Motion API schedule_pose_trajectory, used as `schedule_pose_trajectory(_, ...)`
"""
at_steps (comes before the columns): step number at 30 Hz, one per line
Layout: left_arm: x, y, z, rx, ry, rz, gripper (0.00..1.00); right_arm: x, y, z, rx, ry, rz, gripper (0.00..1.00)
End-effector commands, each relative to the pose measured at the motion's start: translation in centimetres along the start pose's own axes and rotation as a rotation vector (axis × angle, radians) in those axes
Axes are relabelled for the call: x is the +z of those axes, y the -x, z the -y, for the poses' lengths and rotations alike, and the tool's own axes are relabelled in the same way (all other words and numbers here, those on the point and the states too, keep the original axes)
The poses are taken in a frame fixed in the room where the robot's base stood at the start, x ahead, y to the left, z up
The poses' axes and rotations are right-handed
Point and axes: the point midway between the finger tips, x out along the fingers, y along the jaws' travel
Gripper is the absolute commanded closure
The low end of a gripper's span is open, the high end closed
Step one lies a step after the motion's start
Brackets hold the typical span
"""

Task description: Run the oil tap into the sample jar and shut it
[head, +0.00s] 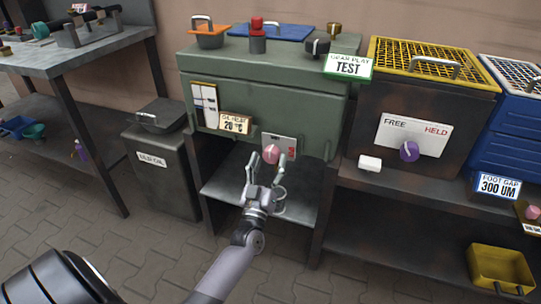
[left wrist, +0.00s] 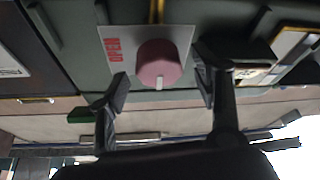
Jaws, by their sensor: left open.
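The oil tap is a round pink knob (head: 271,154) on a white plate (head: 281,146) on the front of the green cabinet. In the left wrist view, the knob (left wrist: 158,64) has a pale mark at its lower edge in the picture, and red lettering "OPEN" stands to its left on the plate. My left gripper (head: 266,168) is open, its fingers pointing at the knob. In the wrist view the fingers (left wrist: 160,88) are on either side of it, apparently not gripping. A clear round vessel (head: 280,209), seemingly the sample jar, is behind the gripper, partly hidden; its contents cannot be told.
The green cabinet (head: 262,72) stands above an open shelf (head: 225,190). A grey lidded bin (head: 165,180) is to its left. A rusty box with a purple knob (head: 409,151) and blue crates (head: 505,150) are to the right. A yellow bin (head: 500,267) sits low at right.

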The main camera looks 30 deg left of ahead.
Motion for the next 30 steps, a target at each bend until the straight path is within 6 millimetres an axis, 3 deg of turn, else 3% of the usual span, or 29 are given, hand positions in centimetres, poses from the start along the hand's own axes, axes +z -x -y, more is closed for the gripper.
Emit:
schedule_pose_trajectory(6,0.1,5.0,0.0,-0.001,0.001,0.004,0.41,0.0,0.0,0.0,0.000,0.000,0.000,0.60)
schedule_pose_trajectory(13,0.1,8.4,0.0,-0.001,0.001,0.001,0.41,0.0,0.0,0.0,0.000,0.000,0.000,0.60)
schedule_pose_trajectory(30,0.0,9.2,0.0,-0.001,0.002,0.000,0.41,0.0,0.0,0.0,0.000,0.000,-0.001,0.60)
